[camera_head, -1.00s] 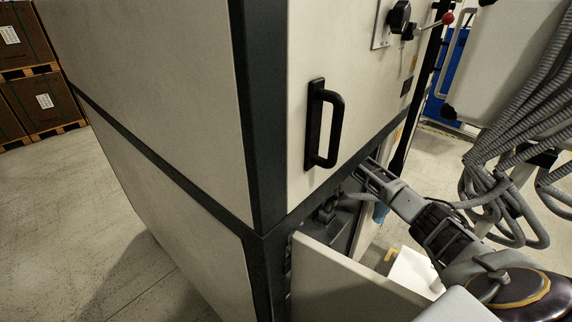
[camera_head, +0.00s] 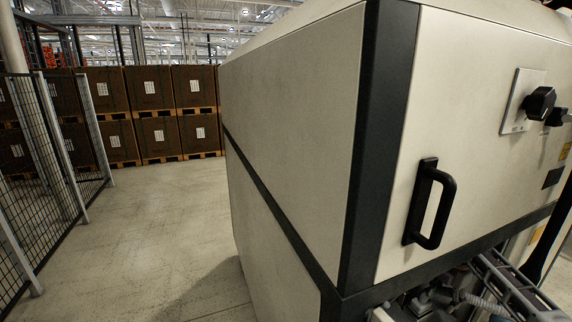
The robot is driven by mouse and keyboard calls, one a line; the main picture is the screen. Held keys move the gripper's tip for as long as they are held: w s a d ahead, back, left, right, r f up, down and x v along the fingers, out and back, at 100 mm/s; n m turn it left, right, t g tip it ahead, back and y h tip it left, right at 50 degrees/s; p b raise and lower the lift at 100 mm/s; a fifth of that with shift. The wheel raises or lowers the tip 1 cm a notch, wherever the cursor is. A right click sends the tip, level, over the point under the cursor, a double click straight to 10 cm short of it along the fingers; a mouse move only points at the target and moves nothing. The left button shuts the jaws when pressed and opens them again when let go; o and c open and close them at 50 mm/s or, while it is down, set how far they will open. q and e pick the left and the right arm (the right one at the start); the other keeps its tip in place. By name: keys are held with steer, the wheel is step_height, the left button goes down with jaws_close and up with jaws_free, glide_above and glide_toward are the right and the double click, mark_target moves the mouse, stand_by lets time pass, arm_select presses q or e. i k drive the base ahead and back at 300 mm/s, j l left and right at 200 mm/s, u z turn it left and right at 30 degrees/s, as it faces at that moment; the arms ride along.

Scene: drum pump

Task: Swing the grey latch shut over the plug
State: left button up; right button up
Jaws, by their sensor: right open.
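My right gripper (camera_head: 484,266) is at the bottom right, just under the lower edge of the cabinet's upper door and in front of the dark recess below it. It is open, with nothing seen between its fingers. A dark grey connector fitting (camera_head: 424,301) shows in the recess, left of the gripper and cut by the bottom edge of the view. I cannot tell the latch from the plug there, nor how the latch stands. My left gripper is not in view.
The large cream cabinet (camera_head: 290,120) fills the middle and right. A black handle (camera_head: 441,205) and a black rotary knob (camera_head: 538,104) stick out of its front. Stacked brown boxes (camera_head: 148,88) and a mesh fence (camera_head: 40,170) stand at the left. The floor between is clear.

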mark_target(386, 304)
steer(key=k+l, duration=0.45)
steer(key=k, duration=0.15)
steer(key=k+l, duration=0.45)
steer(key=k, duration=0.1)
